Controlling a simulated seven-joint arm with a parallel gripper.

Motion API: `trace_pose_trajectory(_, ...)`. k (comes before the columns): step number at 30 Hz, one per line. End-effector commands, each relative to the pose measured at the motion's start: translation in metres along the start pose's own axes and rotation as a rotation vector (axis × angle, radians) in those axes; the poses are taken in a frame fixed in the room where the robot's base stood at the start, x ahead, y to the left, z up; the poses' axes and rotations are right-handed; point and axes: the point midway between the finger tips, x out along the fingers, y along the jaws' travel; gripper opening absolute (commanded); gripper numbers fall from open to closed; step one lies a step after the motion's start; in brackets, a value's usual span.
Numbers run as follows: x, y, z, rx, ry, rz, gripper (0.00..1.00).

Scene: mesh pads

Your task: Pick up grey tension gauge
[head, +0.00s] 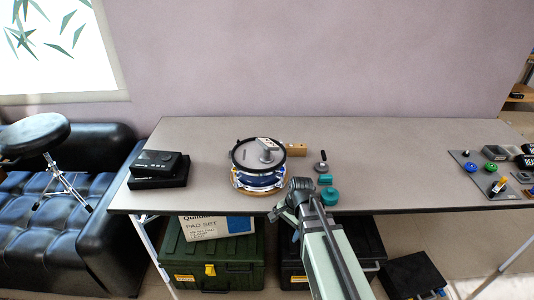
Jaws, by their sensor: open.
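A small grey block-shaped thing with a pale top, which looks like the grey tension gauge (267,151), stands on the head of a blue drum (259,179). The drum sits on a brown round base near the middle of the table. My gripper (294,196) is at the table's front edge, just right of and in front of the drum, apart from the gauge. It is open. Its fingers are small and partly hidden by my own arm, and I see nothing held.
Right of the drum are a wooden block (296,149), a small grey piece with a dark knob (321,167) and teal round pieces (330,196). A panel of small parts (485,172) lies far right. The table (410,160) is clear between.

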Motion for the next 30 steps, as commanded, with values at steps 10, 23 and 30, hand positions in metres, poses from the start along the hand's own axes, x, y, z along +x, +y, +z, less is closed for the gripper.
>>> trace_pose_trajectory(10,-0.097,-0.069,0.001,0.128,0.04,-0.139,1.0)
trace_pose_trajectory(23,-0.225,-0.199,-0.06,0.192,0.092,-0.034,1.0)
trace_pose_trajectory(30,-0.267,-0.244,-0.092,0.194,0.12,0.1,1.0)
